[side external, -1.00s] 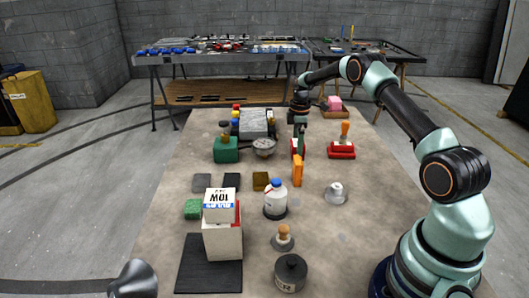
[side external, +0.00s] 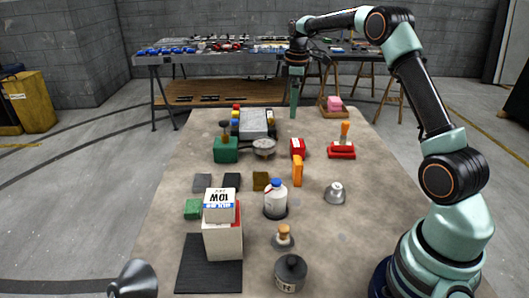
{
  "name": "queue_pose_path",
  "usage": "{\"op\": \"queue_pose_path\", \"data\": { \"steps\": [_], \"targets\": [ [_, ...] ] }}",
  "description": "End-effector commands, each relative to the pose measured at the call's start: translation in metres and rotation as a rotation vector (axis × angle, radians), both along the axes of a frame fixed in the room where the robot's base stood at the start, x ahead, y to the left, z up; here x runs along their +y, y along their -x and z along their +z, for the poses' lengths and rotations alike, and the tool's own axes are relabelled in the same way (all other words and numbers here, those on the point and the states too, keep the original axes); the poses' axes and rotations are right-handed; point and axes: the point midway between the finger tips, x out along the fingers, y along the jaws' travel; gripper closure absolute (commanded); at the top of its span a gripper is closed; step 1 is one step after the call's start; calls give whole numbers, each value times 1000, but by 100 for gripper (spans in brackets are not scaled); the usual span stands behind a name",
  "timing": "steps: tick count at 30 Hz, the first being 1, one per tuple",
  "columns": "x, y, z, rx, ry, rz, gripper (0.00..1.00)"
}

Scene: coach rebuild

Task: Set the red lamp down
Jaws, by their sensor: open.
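The red lamp (side external: 298,149) is a small red block-like thing with a pale patch on its face. It stands on the worktable (side external: 330,230) in the far middle part, just behind an orange upright piece (side external: 298,171). My gripper (side external: 294,112) is above and beyond the lamp, pointing down, apart from it. Its jaws are open and hold nothing that I can see. They are small and seen nearly edge-on here.
A red piece with an orange handle (side external: 342,149) is to the lamp's right. A round grey metal part (side external: 264,148) and a green block (side external: 226,150) are to its left. A white bottle (side external: 275,200) and white carton (side external: 221,240) stand nearer. The table's right side has free room.

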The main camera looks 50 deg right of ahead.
Motion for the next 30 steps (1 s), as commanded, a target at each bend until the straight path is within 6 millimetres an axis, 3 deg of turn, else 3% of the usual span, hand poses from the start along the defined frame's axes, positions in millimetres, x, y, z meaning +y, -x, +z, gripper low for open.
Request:
{"op": "queue_pose_path", "data": {
  "steps": [1,6,15,24,30],
  "targets": [
    [16,4,18,-25,6,-25,0],
    [65,25,59,-102,10,-140,0],
    [143,89,98,-240,-29,-337,0],
    [201,165,91,-364,-127,-526,0],
    [220,198,73,-410,-191,-618,0]
  ]
}}
